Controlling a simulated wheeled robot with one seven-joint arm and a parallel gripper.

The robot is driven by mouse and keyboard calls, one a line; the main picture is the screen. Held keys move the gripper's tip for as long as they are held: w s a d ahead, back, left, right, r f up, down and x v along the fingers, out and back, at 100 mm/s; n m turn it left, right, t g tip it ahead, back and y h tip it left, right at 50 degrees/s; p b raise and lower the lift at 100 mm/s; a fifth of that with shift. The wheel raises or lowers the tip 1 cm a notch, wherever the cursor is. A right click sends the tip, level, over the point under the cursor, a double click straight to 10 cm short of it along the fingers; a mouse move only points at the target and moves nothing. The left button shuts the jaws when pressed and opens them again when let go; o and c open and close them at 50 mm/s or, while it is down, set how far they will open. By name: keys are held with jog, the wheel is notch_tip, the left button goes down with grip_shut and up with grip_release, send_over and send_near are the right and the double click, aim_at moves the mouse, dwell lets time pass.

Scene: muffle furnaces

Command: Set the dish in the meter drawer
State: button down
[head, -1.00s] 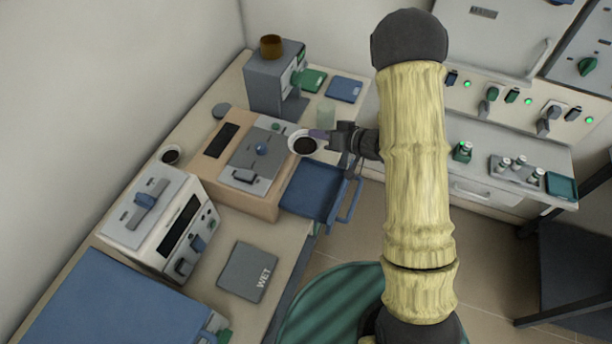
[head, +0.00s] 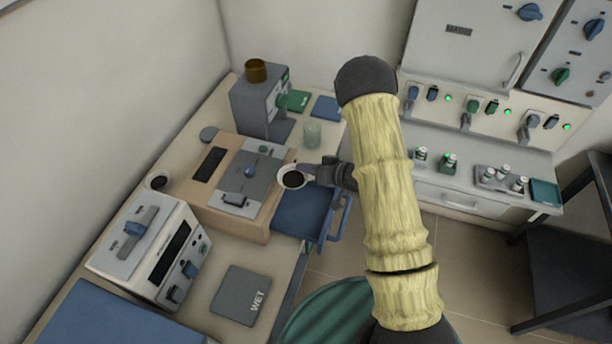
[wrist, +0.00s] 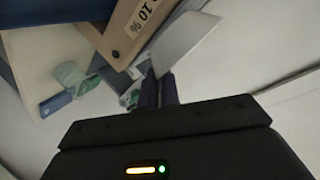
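A small white dish (head: 293,180) with dark contents is at the tips of my gripper (head: 312,174) in the head view. My gripper is shut on its near edge. The pale side of the dish (wrist: 186,42) also shows in the wrist view, between the dark purple fingers (wrist: 158,90). The blue meter drawer (head: 300,212) sticks out open from the right side of the tan meter (head: 262,228), with a blue handle at its outer end. The dish is above the drawer's far edge, beside the meter's grey top; the gap below it is hard to judge.
A second dish (head: 158,181) with dark contents stands at the bench's wall side. A grey device (head: 260,105) with a brown cup and a pale green glass (head: 312,134) stand behind. A grey WET mat (head: 241,294) and a white box (head: 150,245) are nearer.

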jog(key=shift+f+p, duration=0.45)
jog(key=shift+f, duration=1.6)
jog(key=shift+f, duration=0.3)
jog(key=c, duration=1.6)
grip_release()
jog(key=shift+r, duration=0.1)
jog(key=b+v, duration=0.3)
jog(key=v, duration=0.9)
jog(key=shift+r+b, duration=0.25)
jog(key=shift+b, duration=0.1)
